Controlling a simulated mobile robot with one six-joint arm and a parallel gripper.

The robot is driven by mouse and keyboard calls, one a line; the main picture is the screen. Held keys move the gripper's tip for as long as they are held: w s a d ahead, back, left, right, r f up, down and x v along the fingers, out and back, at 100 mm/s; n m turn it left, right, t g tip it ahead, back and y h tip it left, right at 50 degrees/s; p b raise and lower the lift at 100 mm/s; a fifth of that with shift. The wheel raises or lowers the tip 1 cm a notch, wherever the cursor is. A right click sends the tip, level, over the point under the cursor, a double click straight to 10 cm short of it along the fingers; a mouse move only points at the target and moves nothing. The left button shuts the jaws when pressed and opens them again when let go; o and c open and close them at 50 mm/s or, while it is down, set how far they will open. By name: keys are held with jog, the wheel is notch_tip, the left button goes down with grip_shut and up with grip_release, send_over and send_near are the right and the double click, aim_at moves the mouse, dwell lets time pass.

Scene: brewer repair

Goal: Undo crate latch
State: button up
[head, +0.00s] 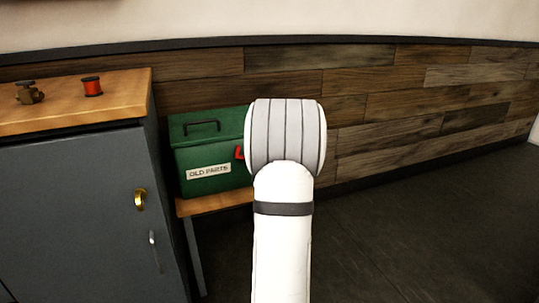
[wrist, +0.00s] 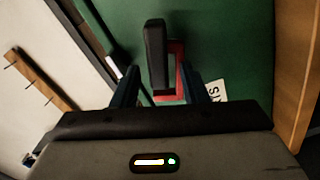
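The green crate (head: 213,150), labelled "OLD PARTS", sits with its lid down on a low wooden bench. Its red latch (head: 239,152) shows on the front, just left of my arm, which hides the crate's right part. In the wrist view, the crate's green wall (wrist: 235,45) fills much of the picture. The red latch (wrist: 173,73) lies between my gripper's (wrist: 158,72) two fingers, with a dark upright bar in front of it. The fingers are apart, with gaps on both sides of the bar. In the head view my gripper is hidden behind my wrist.
A grey cabinet (head: 75,215) with a wooden top stands at left, close beside the crate. A red spool (head: 92,86) and a brown metal part (head: 28,92) stand on it. The bench (head: 215,201) carries the crate against the plank wall. Floor (head: 430,230) at right is clear.

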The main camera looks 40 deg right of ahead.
jog(key=p+v, duration=0.2)
jog(key=v, duration=0.5)
jog(key=shift+s+a, duration=0.15)
jog(key=shift+s, duration=0.2)
jog(key=w+a+r+m+g+y+p, duration=0.1)
jog(key=a+r+m+g+y+p, duration=0.35)
jog(key=a+r+p, duration=1.45)
jog(key=s+a+r+m+g+y+p, duration=0.3)
jog(key=s+a+r+g+p, duration=0.6)
jog(key=s+a+r+p, duration=0.8)
jog(key=a+r+m+p, duration=0.1)
jog(key=a+m+p, duration=0.1)
jog(key=shift+s+a, duration=0.3)
jog(key=shift+s, duration=0.1)
